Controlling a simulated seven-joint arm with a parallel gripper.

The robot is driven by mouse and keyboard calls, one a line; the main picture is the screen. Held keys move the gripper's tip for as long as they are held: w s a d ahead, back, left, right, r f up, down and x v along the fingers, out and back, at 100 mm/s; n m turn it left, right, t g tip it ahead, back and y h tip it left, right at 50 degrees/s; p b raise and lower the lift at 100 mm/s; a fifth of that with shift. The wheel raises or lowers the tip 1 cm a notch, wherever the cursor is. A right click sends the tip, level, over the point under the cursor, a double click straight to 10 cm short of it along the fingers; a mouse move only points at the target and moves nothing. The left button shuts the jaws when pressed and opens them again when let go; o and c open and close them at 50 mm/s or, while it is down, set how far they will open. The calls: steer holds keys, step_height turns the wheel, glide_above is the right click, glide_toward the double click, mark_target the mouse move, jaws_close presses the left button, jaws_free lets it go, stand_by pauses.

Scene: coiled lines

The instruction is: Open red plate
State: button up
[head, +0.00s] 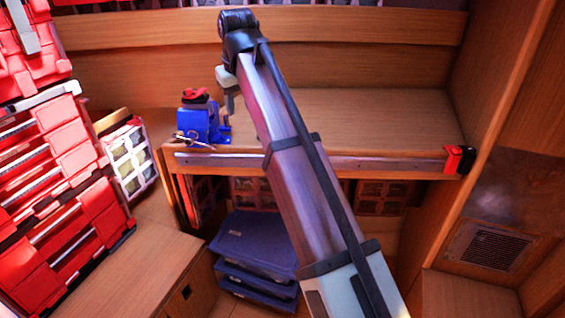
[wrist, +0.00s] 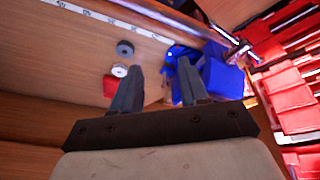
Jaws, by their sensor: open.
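No separate item is clearly a red plate, and I cannot tell which red part is meant. Red tool cases (head: 62,150) stand stacked at the left in the head view, with red fronts and grey bars; red case parts (wrist: 290,95) also show at the right of the wrist view. A small red and black piece (head: 195,96) sits on top of a blue vise-like tool (head: 199,122) on the bench. My gripper (wrist: 160,84) is open and empty, its two dark fingers apart, pointing toward the bench. In the head view my gripper (head: 229,100) is small, above the bench right of the blue tool.
The wooden bench (head: 375,125) is mostly clear. A red and black piece (head: 459,159) is at its right front corner. Blue cases (head: 255,245) are stacked below. The wrist view shows a grey disc (wrist: 124,48), a white roll (wrist: 120,70) and a red item (wrist: 110,87).

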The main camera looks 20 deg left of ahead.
steer(key=d+f+m, duration=0.1)
steer(key=d+f, duration=0.4)
steer(key=f, duration=0.3)
steer(key=w+d+f+h, duration=0.1)
steer(key=d+f, duration=0.5)
steer(key=f, duration=0.2)
steer(key=shift+w+f+m+h, duration=0.2)
steer(key=shift+f+m+h, duration=0.1)
steer(key=shift+f+m, duration=0.1)
steer(key=n+t+y, duration=0.1)
steer(key=n+y, duration=0.2)
glide_toward(189, 92)
steer(key=d, duration=0.2)
step_height(189, 92, up, 7)
steer(key=a+m, duration=0.2)
steer(key=shift+m+g+h, duration=0.3)
steer(key=shift+m, duration=0.4)
steer(key=x, duration=1.4)
steer(key=shift+s+d+f, duration=0.2)
steer(key=shift+s+d, duration=0.05)
steer(key=shift+s, duration=0.1)
